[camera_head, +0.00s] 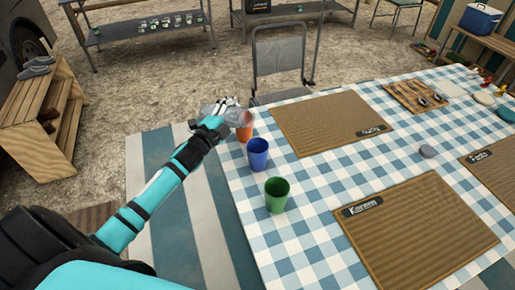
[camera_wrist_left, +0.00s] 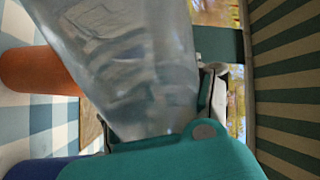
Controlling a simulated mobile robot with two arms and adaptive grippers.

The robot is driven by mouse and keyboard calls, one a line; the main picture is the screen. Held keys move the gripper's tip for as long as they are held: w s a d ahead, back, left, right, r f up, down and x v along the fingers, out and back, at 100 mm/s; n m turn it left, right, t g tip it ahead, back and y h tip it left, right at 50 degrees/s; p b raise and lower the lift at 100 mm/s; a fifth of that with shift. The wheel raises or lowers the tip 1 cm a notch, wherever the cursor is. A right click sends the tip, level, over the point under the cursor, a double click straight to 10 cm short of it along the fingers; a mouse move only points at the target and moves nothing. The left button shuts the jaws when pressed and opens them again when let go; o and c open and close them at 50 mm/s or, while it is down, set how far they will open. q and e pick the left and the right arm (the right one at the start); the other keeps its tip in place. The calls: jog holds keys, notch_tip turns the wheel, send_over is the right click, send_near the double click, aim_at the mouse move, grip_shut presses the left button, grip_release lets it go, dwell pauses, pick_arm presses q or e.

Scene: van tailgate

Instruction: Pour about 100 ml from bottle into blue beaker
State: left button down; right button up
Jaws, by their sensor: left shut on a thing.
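My left gripper (camera_head: 226,107) is shut on a clear bottle (camera_head: 236,117) at the left edge of the checked table. The bottle looks strongly tilted, one end close to the orange beaker (camera_head: 245,133). Its clear body (camera_wrist_left: 130,65) fills the middle of the left wrist view, and I cannot make out its liquid level. The blue beaker (camera_head: 257,155) stands upright on the table, nearer to me than the orange one. Only a blue edge (camera_wrist_left: 38,169) of it shows in the wrist view. My right gripper is not in view.
A green beaker (camera_head: 277,195) stands upright nearer me, in line with the blue one. Woven placemats (camera_head: 330,120) lie to the right on the checked table (camera_head: 300,240). A grey folding chair (camera_head: 279,60) stands behind the table.

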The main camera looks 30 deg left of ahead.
pick_arm(q)
jog(key=shift+d+m, duration=0.3)
jog(key=shift+m, duration=0.5)
jog(key=shift+d+m, duration=0.15)
jog(key=shift+m, duration=0.15)
jog(key=shift+d+r+m+h+p, duration=0.15)
jog(key=shift+r+m+h+p, duration=0.25)
jog(key=shift+r+m, duration=0.6)
